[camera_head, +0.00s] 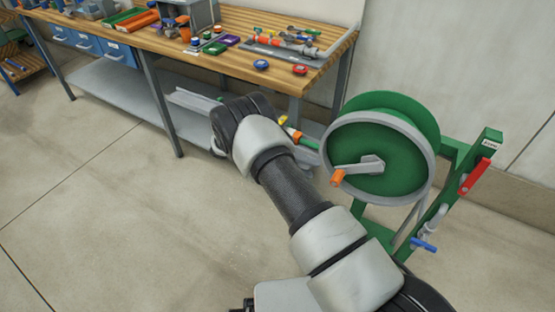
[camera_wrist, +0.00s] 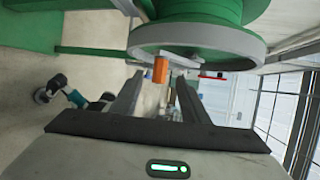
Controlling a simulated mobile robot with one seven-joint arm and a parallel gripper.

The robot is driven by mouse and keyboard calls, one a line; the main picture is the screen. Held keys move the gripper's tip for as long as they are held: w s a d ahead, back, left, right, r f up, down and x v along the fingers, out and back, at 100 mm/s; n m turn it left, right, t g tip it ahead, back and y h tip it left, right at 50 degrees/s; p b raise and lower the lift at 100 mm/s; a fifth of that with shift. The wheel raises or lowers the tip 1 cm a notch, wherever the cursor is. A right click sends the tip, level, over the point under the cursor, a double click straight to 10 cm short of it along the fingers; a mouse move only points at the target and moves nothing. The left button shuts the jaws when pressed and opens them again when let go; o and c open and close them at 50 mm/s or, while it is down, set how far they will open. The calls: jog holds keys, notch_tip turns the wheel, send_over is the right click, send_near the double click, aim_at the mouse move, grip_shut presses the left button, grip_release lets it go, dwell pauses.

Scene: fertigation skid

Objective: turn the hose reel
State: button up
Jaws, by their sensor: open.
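The hose reel (camera_head: 385,160) has a green drum with a pale grey rim and stands on a green frame at the right in the head view. Its crank arm (camera_head: 358,168) points left from the hub and ends in an orange handle (camera_head: 337,178). In the wrist view the reel (camera_wrist: 195,40) fills the top, and the orange handle (camera_wrist: 160,69) shows between my fingers' far ends. My gripper (camera_wrist: 158,77) is open, with nothing held. I cannot tell how far the handle lies beyond the fingertips. In the head view my arm hides most of the gripper.
A red lever (camera_head: 474,177) and a blue valve handle (camera_head: 424,245) are on the frame's right side. A workbench (camera_head: 165,40) with tools and coloured trays stands behind my arm. A wall is close behind the reel. The floor (camera_head: 90,190) at left is clear.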

jog(key=b+v, duration=0.1)
jog(key=v, duration=0.9)
jog(key=shift+a, duration=0.2)
